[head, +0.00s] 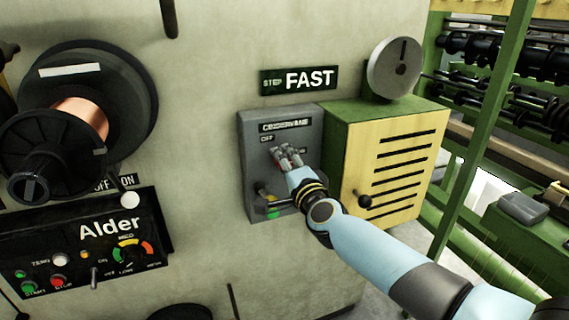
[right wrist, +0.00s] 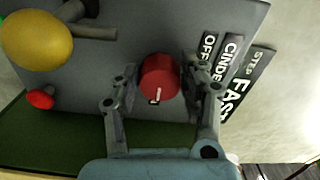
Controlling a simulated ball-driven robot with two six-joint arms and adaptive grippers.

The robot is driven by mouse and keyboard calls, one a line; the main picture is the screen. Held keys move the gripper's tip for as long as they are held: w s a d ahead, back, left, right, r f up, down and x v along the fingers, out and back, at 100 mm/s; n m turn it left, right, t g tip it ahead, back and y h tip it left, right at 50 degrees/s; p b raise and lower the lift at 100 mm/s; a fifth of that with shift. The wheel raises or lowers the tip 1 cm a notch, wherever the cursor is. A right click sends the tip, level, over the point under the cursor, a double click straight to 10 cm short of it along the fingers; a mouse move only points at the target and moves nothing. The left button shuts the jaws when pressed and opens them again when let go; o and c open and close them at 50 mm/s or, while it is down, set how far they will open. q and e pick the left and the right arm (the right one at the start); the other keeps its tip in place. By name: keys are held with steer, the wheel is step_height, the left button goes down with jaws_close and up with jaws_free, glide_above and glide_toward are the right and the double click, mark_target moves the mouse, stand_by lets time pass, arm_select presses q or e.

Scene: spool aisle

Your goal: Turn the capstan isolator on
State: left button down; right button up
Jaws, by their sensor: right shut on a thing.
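A grey switch box (head: 250,148) is fixed to the machine front, with a nameplate (head: 286,125) and an OFF label (head: 266,139). In the right wrist view its red round knob (right wrist: 160,77) sits between my fingers, with a white mark on the knob's lower part. My right gripper (head: 287,156) reaches the box and is shut on the knob; it also shows in the right wrist view (right wrist: 161,80). In the head view the gripper mostly hides the knob and the lettering around it. My left gripper is not in view.
A yellow louvred cabinet (head: 385,165) stands right beside the box. The black Alder panel (head: 85,245) and a copper wire spool (head: 82,120) are at left.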

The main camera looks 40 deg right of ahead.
steer(key=shift+f, duration=0.1)
steer(key=o, duration=1.2)
steer(key=v, duration=1.2)
